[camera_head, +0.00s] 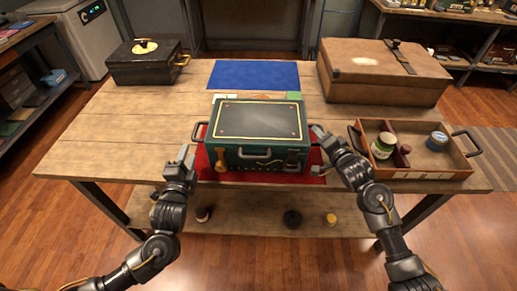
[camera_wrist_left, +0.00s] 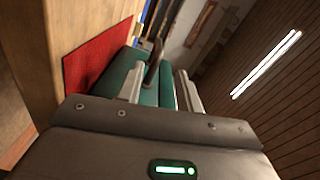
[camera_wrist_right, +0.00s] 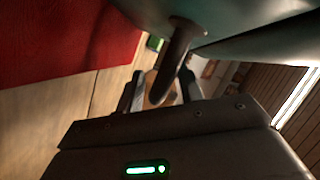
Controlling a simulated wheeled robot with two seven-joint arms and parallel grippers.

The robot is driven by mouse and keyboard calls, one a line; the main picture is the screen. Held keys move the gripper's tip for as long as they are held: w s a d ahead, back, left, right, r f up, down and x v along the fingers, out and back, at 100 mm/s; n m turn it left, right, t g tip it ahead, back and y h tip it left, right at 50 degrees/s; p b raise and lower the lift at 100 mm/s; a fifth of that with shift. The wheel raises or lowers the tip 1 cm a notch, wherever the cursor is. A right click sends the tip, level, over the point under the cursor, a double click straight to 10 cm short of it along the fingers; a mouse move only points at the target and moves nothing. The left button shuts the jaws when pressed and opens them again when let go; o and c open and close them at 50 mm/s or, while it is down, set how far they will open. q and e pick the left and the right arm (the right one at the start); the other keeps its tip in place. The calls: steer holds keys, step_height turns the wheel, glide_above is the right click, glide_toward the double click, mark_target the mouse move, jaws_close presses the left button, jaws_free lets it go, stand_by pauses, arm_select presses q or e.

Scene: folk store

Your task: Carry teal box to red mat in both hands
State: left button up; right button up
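The teal box (camera_head: 257,151) has a dark lid with a yellow outline and is over the red mat (camera_head: 206,168). Red shows at its left, front and right, and it looks upright and resting there. My left gripper (camera_head: 184,160) is just off the box's left side. In the left wrist view its fingers (camera_wrist_left: 160,92) are apart, with the dark side handle (camera_wrist_left: 153,63) in line between them. My right gripper (camera_head: 319,145) is at the right side handle. In the right wrist view its fingers (camera_wrist_right: 160,90) are apart around the handle (camera_wrist_right: 178,58). Contact cannot be told.
A blue mat (camera_head: 253,75) lies behind the box. A black case (camera_head: 145,65) stands at the back left, a brown case (camera_head: 382,75) at the back right. An open wooden tray (camera_head: 425,172) with jars stands close to my right arm. The table's left front is clear.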

arm_select(q)
steer(key=shift+s, duration=0.3)
arm_select(e)
steer(key=v, duration=1.2)
